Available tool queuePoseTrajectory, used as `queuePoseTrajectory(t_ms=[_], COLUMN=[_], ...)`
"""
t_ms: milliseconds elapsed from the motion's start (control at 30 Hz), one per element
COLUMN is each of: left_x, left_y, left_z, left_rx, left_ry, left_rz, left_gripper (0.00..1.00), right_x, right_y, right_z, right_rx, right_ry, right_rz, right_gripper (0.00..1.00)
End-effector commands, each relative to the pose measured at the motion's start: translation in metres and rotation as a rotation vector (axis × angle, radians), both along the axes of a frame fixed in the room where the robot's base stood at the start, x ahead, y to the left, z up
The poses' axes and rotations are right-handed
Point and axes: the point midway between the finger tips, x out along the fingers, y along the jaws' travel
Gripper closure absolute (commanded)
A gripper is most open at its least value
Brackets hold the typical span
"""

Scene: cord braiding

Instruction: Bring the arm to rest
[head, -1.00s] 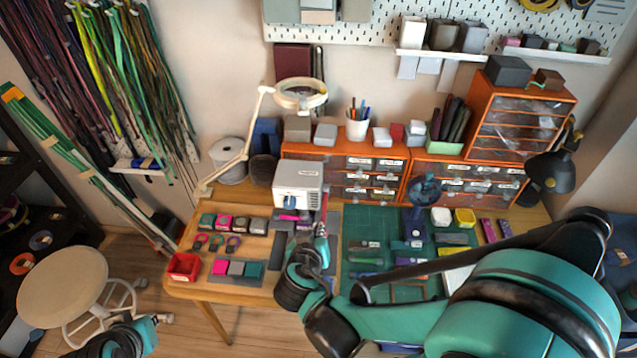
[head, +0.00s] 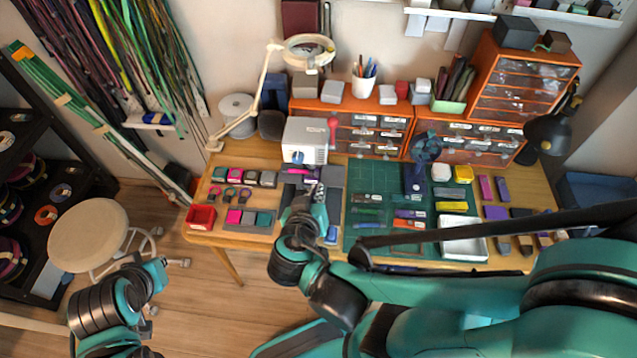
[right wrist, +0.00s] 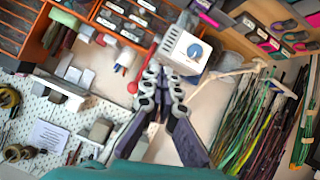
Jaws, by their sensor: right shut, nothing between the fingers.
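My right arm reaches in from the right in the head view. Its right gripper (head: 313,190) is shut and empty, in front of the white box machine (head: 304,140) with a blue dial on the table. In the right wrist view the slim fingers (right wrist: 157,72) are together with nothing held, and the white machine (right wrist: 186,49) appears just beyond their tips. I cannot tell the exact gap. My left arm (head: 115,300) shows at the lower left, over the floor; its gripper is not visible.
A red-knobbed lever (head: 332,124) stands at the machine's right side. A magnifier lamp (head: 308,48) rises behind it. A red bin (head: 201,217) sits at the table's left edge. A white tray (head: 462,240) lies on the right, near my forearm. A stool (head: 88,235) stands left.

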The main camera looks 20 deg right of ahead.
Motion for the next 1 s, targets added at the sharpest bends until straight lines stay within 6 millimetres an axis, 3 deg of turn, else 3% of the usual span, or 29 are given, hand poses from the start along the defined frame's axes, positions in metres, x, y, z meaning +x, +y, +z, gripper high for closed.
queuePoseTrajectory(t_ms=[600, 867, 1000], left_x=[0.0, 0.0, 0.0], left_y=[0.0, 0.0, 0.0], left_z=[-0.001, -0.038, -0.058], left_rx=[0.0, 0.0, 0.0], left_ry=[0.0, 0.0, 0.0], left_rz=[0.0, 0.0, 0.0], left_gripper=[1.0, 1.0, 1.0], right_x=[-0.001, -0.018, -0.029], right_y=[0.0, -0.01, -0.002], right_z=[-0.002, -0.058, -0.067], right_rx=[0.004, 0.143, 0.267], right_ry=[0.011, 0.298, 0.373], right_rz=[0.001, 0.122, 0.258], right_gripper=[1.0, 1.0, 1.0])
